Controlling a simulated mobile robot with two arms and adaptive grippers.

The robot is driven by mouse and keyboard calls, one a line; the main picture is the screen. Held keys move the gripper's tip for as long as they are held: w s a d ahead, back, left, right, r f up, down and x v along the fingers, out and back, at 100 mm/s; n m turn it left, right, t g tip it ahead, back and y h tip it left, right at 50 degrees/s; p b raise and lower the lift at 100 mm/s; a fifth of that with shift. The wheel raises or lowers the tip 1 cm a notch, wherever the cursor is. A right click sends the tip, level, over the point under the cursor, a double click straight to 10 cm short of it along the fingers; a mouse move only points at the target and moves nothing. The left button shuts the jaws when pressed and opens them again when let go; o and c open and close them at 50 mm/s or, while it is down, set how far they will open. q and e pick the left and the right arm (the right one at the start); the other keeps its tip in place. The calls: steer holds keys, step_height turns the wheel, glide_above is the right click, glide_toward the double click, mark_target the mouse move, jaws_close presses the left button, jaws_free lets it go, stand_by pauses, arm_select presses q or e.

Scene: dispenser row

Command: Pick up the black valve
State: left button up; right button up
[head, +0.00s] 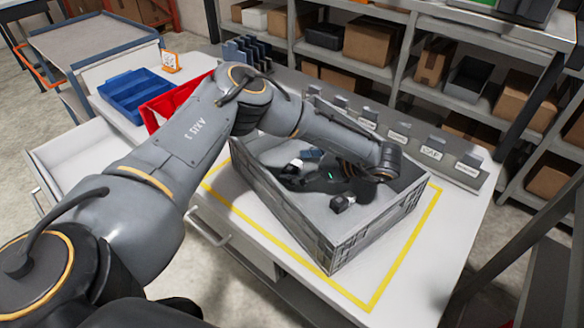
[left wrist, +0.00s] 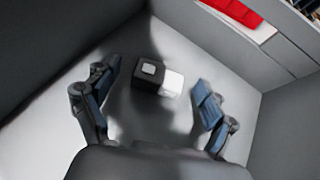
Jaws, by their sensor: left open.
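A small black block with a pale square on its top (left wrist: 148,74), likely the black valve, lies on the grey crate's floor in the left wrist view. A white part (left wrist: 172,84) adjoins its right side. My left gripper (left wrist: 156,75) is open, its blue-padded fingers apart on either side of the block and not visibly touching it. In the head view my left gripper (head: 291,168) reaches low into the grey crate (head: 290,210) and partly hides its contents. My right gripper is not in view.
The crate's walls surround the gripper closely. It stands on a white table (head: 450,215) inside a yellow outline. A row of labelled grey holders (head: 400,135) runs behind it. Red (head: 165,105) and blue (head: 135,93) bins stand at left. Shelves with boxes stand behind.

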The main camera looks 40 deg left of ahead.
arm_select(q)
steer(key=shift+a, duration=0.2)
steer(key=c, duration=1.3)
